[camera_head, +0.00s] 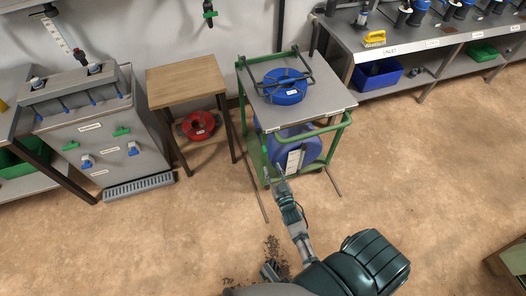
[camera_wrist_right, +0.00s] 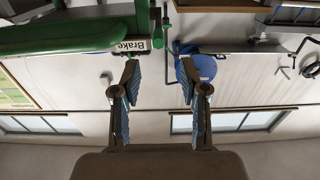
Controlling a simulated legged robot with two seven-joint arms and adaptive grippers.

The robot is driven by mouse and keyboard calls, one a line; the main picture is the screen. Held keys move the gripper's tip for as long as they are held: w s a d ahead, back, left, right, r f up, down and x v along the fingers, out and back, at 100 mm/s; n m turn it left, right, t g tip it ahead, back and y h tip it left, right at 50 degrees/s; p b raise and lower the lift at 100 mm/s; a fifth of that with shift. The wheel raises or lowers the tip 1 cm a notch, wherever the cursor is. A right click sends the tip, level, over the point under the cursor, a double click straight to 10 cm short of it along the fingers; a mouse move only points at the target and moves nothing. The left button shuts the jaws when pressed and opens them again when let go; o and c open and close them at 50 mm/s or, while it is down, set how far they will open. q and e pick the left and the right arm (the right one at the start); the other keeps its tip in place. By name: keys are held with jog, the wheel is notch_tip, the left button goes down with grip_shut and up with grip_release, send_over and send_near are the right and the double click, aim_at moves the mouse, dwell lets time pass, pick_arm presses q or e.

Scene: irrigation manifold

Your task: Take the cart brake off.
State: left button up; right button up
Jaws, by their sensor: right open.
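The cart (camera_head: 343,122) is a green frame with a grey top, standing in the middle of the head view. My right gripper (camera_head: 279,179) is at the cart's near side. In the right wrist view it (camera_wrist_right: 157,78) is open, its fingers apart with nothing held. The green parts lie beyond its fingertips.
A blue reel (camera_head: 285,86) lies on the cart and a blue drum (camera_head: 300,145) is below. A wooden table (camera_head: 187,80) and a grey valve cabinet (camera_head: 95,135) stand left. A shelf bench (camera_head: 385,40) stands back right.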

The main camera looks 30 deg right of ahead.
aim_at(266, 153)
jog(key=b+x, duration=0.1)
jog(key=x, duration=0.9)
jog(key=shift+d+f+b, duration=0.15)
jog(key=shift+f+b, duration=0.05)
jog(key=shift+b, duration=0.1)
jog(key=shift+w+r, duration=0.1)
jog(key=shift+w, duration=0.3)
pick_arm(q)
jog(key=v, duration=0.5)
jog(key=shift+w, duration=0.25)
pick_arm(e)
jog(key=shift+c, duration=0.3)
pick_arm(q)
jog(key=shift+d, duration=0.1)
pick_arm(e)
grip_shut()
